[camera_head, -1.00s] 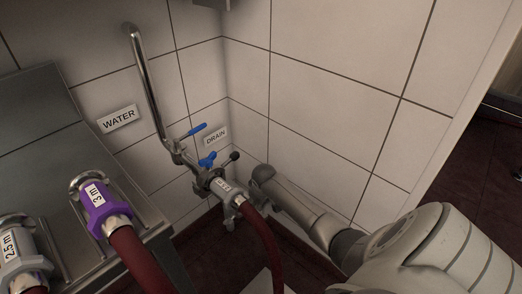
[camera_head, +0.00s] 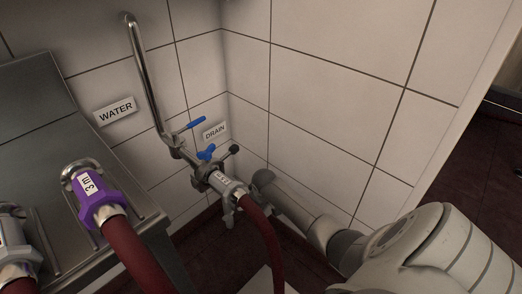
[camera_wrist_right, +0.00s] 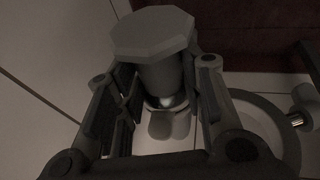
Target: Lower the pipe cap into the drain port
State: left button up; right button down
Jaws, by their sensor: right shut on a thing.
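The pipe cap (camera_wrist_right: 153,36), grey with a flat octagonal top and a round stem, sits between the fingers of my right gripper (camera_wrist_right: 158,78) in the right wrist view. The gripper is shut on its stem. Below the stem, a pale rounded shape (camera_wrist_right: 165,124) shows in shadow; I cannot tell if it is the drain port. In the head view my right arm reaches in low beside the corner, under the DRAIN label (camera_head: 215,131). The fingertips and cap are hidden there behind the hose coupling (camera_head: 226,187). My left gripper is not in view.
Blue-handled valves (camera_head: 206,152) and a dark red hose (camera_head: 262,235) stand close in front of my right arm. A purple 3 m coupling (camera_head: 96,195) lies on the metal counter at left. Tiled walls meet behind. A curved grey part (camera_wrist_right: 272,118) shows in the wrist view.

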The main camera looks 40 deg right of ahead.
jog(key=shift+f, duration=0.2)
dwell(0.6)
jog(key=c, duration=0.9)
grip_release()
jog(key=v, duration=1.2)
